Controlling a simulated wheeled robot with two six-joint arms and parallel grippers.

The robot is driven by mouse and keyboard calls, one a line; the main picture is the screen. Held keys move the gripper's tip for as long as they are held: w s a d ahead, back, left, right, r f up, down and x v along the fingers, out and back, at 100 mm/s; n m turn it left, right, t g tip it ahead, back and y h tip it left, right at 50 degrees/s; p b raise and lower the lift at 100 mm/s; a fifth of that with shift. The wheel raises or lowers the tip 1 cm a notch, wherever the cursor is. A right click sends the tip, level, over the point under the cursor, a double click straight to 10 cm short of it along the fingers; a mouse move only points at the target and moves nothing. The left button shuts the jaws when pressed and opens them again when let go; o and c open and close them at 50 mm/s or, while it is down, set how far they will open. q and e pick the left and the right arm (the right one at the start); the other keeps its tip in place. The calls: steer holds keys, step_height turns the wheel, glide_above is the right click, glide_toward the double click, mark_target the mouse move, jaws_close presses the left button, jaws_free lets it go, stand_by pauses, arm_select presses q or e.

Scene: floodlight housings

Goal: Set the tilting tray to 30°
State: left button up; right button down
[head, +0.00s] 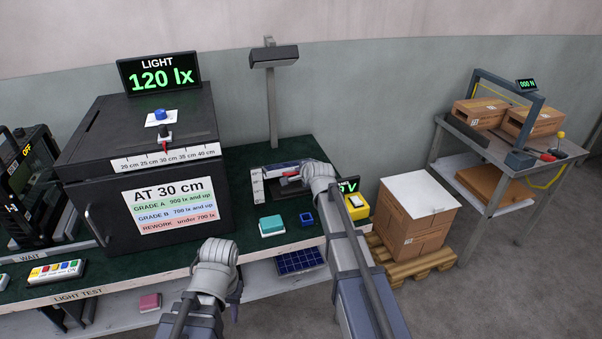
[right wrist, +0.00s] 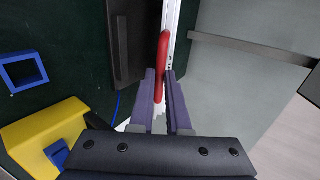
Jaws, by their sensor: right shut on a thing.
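The tilting tray shows as a dark plate (right wrist: 124,40) in the right wrist view, beside a white marked strip (right wrist: 178,30). In the head view its white side plate (head: 257,188) stands on the green bench, and my right arm covers much of the rest. My right gripper (right wrist: 161,88) is shut on a red handle (right wrist: 163,55) at that strip; in the head view the gripper (head: 276,172) is partly hidden behind my wrist. The tray's angle cannot be read.
A black light box (head: 80,180) with a 120 lx display (head: 160,75) stands left. A teal block (head: 272,226), a blue square holder (head: 306,219) and a yellow box (head: 357,209) are near my right arm. A lamp post (head: 272,100) rises behind. Cartons (head: 412,225) stand right.

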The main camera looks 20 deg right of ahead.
steer(key=shift+w+r+p, duration=0.25)
steer(key=shift+r+p, duration=0.05)
steer(key=shift+r, duration=0.2)
steer(key=shift+w, duration=0.1)
steer(key=c, duration=1.2)
jaws_free()
steer(key=shift+o, duration=0.2)
steer(key=p+v, duration=0.4)
steer(key=v, duration=0.4)
